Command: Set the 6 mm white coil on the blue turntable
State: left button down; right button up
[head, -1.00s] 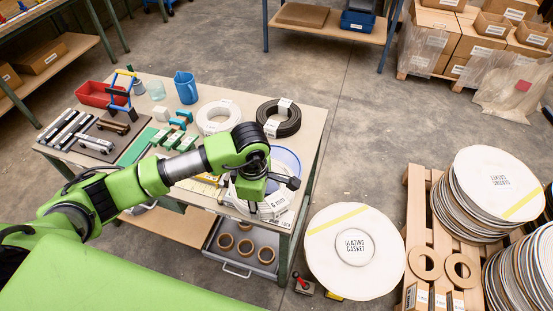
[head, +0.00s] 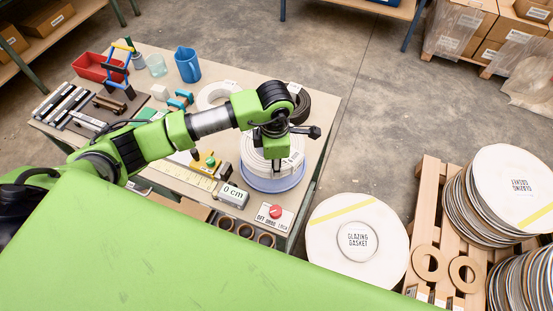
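The white coil (head: 252,158) with a pale label is over the blue turntable (head: 272,186), whose rim shows below it. It looks level and roughly centred; I cannot tell whether a small gap is left under it. My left gripper (head: 275,158) points down at the coil's near-right part, its fingers seemingly closed on the coil's wall and partly hidden by the gripper's dark body. My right gripper is not in view.
A second white coil (head: 213,95) and a black coil (head: 302,100) lie behind. A lock plate with a red knob (head: 276,211) and a "0 cm" block (head: 233,195) are in front. A round glazing gasket stack (head: 325,215) stands right of the table.

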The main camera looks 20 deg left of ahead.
pick_arm(q)
jog(key=shift+f, duration=0.4)
jog(key=shift+f+b, duration=0.4)
jog(key=shift+b, duration=0.05)
jog(key=shift+w+f+b, duration=0.2)
jog(key=shift+f+b, duration=0.7)
jog(key=shift+f, duration=0.7)
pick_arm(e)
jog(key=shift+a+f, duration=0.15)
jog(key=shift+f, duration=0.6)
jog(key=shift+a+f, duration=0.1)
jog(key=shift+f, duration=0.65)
pick_arm(q)
jog(key=shift+b, duration=0.4)
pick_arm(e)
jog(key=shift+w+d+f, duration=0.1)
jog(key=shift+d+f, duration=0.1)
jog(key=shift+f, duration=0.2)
pick_arm(q)
jog(key=shift+f+b, duration=0.55)
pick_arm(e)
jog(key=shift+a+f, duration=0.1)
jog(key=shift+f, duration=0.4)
